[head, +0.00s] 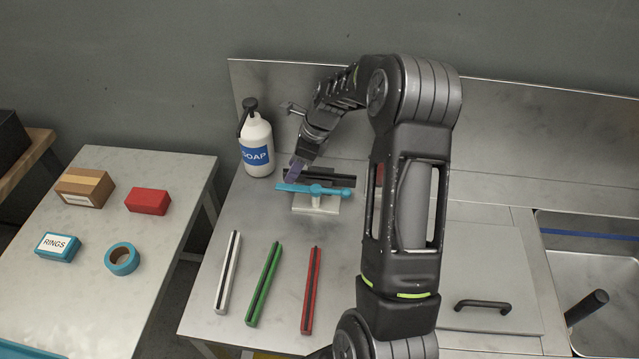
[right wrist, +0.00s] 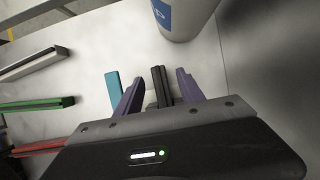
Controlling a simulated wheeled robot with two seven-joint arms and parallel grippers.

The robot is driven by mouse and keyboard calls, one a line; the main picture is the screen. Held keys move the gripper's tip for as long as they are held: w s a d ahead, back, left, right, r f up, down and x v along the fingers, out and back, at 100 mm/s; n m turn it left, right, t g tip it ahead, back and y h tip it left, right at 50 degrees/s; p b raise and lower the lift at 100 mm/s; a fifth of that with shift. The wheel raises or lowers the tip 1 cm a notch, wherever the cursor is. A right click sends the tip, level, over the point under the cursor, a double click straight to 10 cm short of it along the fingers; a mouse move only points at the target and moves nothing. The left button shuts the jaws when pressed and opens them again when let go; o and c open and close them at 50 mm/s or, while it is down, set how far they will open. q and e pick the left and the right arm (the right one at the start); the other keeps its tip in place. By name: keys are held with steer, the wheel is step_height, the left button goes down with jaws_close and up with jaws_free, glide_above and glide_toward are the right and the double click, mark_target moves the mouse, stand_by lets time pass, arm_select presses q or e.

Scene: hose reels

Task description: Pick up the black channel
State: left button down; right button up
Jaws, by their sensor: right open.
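The black channel (head: 340,178) lies level behind a light-blue bar (head: 335,191) near a small white stand (head: 318,208) on the steel counter. My right gripper (head: 296,168) is over the left end of the black channel. In the right wrist view the black channel (right wrist: 157,78) lies between the two purple fingers of the open gripper (right wrist: 159,85), with a gap on each side. The light-blue bar (right wrist: 113,84) is outside the left finger there. My right arm hides part of the counter to the right. My left gripper is not in view.
A soap bottle (head: 257,147) stands just left of the gripper. White (head: 228,275), green (head: 264,285) and red (head: 312,290) channels lie on the counter in front. A steel back wall (head: 520,150) rises behind. A sink (head: 600,255) is at the right.

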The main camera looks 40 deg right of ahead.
steer(key=shift+w+f, duration=0.15)
steer(key=shift+f, duration=0.4)
steer(key=shift+a+r, duration=0.1)
steer(key=shift+c, duration=0.5)
jaws_close()
